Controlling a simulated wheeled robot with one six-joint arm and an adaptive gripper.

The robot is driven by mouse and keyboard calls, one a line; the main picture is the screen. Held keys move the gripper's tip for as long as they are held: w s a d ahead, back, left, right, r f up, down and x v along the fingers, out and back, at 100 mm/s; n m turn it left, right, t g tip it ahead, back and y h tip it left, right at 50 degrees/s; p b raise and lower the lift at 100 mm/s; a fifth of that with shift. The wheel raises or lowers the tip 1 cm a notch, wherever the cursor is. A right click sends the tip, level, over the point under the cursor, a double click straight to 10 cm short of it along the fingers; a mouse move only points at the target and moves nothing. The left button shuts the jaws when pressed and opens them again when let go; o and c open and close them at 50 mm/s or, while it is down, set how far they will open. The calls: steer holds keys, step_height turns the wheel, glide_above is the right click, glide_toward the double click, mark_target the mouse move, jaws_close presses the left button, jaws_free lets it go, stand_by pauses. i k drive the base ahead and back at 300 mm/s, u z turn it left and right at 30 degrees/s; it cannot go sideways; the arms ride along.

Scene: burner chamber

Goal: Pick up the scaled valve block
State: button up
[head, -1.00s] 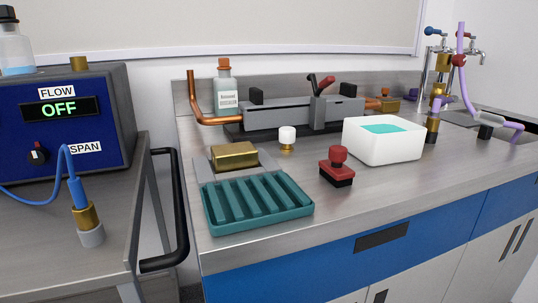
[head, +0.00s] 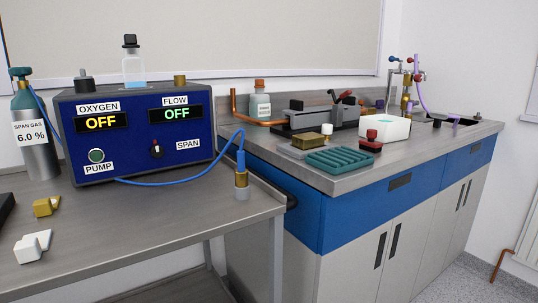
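A brass-coloured block (head: 307,141) lies on a flat grey plate (head: 290,152) on the right counter, behind a ribbed teal tray (head: 341,158). It may be the valve block; scale on it is too small to make out. A smaller brass piece (head: 46,206) with a pale end lies on the left bench. My gripper is not in view.
A blue analyser (head: 135,140) stands on the left bench (head: 160,225), with a blue hose ending at a brass fitting (head: 241,179). Floor shows at lower right.

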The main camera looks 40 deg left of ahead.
mark_target(304, 141)
steer(key=z, duration=0.3)
steer(key=k, duration=0.25)
steer(key=u, duration=2.6)
